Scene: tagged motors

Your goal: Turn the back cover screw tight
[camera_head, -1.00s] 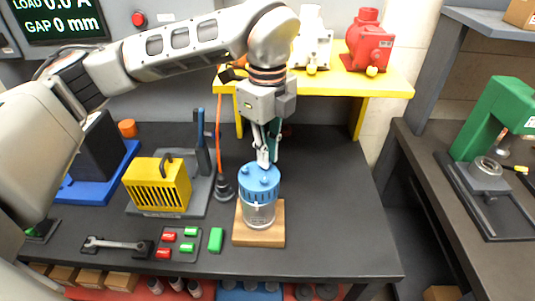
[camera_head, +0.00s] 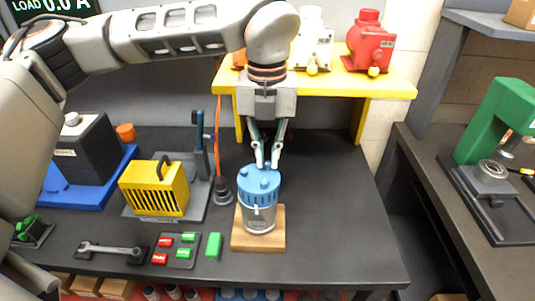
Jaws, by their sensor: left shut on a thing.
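A motor with a silver body (camera_head: 259,222) stands upright on a wooden block (camera_head: 240,242) on the dark bench. Its blue back cover (camera_head: 259,191) faces up, with small blue screw heads on top; one screw head (camera_head: 264,183) shows clearly at the front. My left gripper (camera_head: 267,165) points straight down over the rear part of the cover. Its fingertips are shut on a back cover screw, which they mostly hide. My right gripper is not in view.
A yellow slotted box (camera_head: 155,188), a spanner (camera_head: 108,249), a tray of red and green pieces (camera_head: 175,252) and a green block (camera_head: 213,246) lie left of the motor. A yellow shelf (camera_head: 390,88) stands behind. The bench right of the motor is clear.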

